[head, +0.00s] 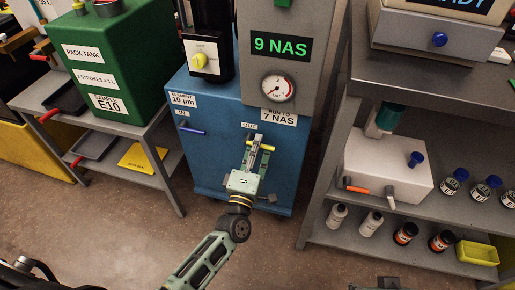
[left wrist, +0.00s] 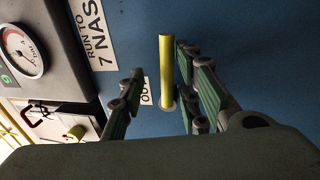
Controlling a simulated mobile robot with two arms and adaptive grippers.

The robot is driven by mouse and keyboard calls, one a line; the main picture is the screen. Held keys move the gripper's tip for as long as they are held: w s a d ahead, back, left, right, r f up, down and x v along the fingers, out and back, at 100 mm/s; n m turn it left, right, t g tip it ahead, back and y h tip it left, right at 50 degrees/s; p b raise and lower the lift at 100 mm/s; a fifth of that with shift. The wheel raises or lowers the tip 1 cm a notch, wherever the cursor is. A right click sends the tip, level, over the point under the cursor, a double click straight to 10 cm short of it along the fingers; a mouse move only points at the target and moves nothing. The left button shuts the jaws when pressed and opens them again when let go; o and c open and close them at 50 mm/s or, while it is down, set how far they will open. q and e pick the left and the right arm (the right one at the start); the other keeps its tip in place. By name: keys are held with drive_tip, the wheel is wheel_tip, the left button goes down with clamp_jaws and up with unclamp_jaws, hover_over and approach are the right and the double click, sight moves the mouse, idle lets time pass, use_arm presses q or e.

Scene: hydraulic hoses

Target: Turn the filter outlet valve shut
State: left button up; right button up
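The outlet valve has a yellow lever (head: 267,147) on the front of the blue filter cabinet (head: 215,160), beside the OUT label (head: 249,126). In the head view the lever's end shows at the fingers. In the left wrist view the lever (left wrist: 166,70) stands between the spread fingers of my left gripper (left wrist: 160,95), nearer the right-hand ones. I see a gap on its left and cannot tell whether it touches on the right. In the head view my left gripper (head: 256,152) reaches up to the cabinet front.
A purple-blue IN lever (head: 192,131) is on the same cabinet front. Above are a pressure gauge (head: 277,88) and a 9 NAS display (head: 281,46). A green pack tank (head: 115,60) stands left; a grey shelf (head: 400,240) with bottles stands right. Open floor lies in front.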

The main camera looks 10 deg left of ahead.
use_arm(q)
drive_tip(key=shift+f, duration=0.1)
drive_tip(key=v, duration=1.2)
drive_tip(key=shift+c, duration=0.4)
